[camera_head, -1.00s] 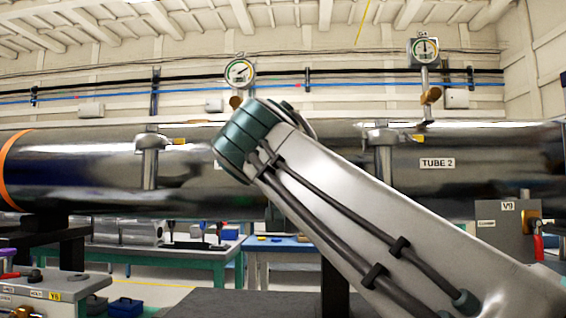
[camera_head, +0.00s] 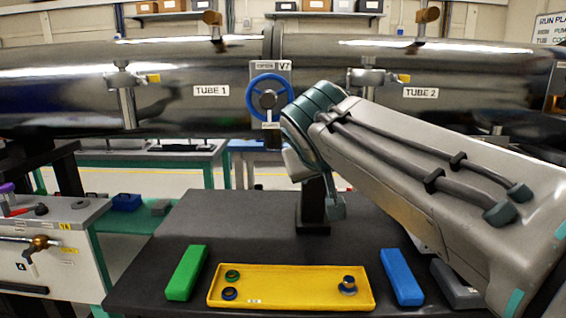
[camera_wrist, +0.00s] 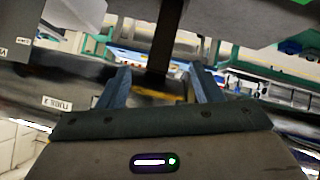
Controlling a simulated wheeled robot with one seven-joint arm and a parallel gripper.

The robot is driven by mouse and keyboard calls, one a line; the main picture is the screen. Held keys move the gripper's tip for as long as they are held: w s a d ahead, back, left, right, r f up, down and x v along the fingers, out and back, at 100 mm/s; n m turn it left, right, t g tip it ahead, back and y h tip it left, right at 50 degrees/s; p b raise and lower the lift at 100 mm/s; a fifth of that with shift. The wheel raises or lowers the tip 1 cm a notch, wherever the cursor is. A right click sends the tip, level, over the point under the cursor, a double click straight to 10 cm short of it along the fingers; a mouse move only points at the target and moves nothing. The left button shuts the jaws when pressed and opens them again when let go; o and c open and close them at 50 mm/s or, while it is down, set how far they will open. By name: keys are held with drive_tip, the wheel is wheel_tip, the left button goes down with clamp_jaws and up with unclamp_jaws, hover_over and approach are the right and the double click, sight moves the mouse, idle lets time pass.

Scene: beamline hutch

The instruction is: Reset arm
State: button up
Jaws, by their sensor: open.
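My arm reaches in from the right in the head view, folded at a teal joint in front of the tubes. My gripper (camera_wrist: 160,88) shows in the wrist view, with two blue-grey fingers apart and nothing between them. In the head view the fingers are hidden or too unclear to make out. The gripper is clear of the things on the dark table (camera_head: 235,225).
A yellow tray (camera_head: 290,297) with several small round parts lies on the table, between a green block (camera_head: 186,273) and a blue block (camera_head: 402,276). Behind stand Tube 1 (camera_head: 190,105), Tube 2 (camera_head: 450,110) and a blue handwheel (camera_head: 268,98). A grey cabinet (camera_head: 40,250) stands left.

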drive_tip(key=s+d+f+m+g+y+p, duration=0.1)
drive_tip(key=s+d+f+g+p, duration=0.3)
drive_tip(key=s+p, duration=0.4)
drive_tip(key=s+d+f+m+g+y+p, duration=0.1)
drive_tip(key=s+d+f+g+p, duration=0.2)
drive_tip(key=s+p, duration=0.6)
drive_tip(key=shift+s+d+f+g, duration=0.4)
drive_tip(key=shift+s+f, duration=0.15)
drive_tip(key=shift+s, duration=0.1)
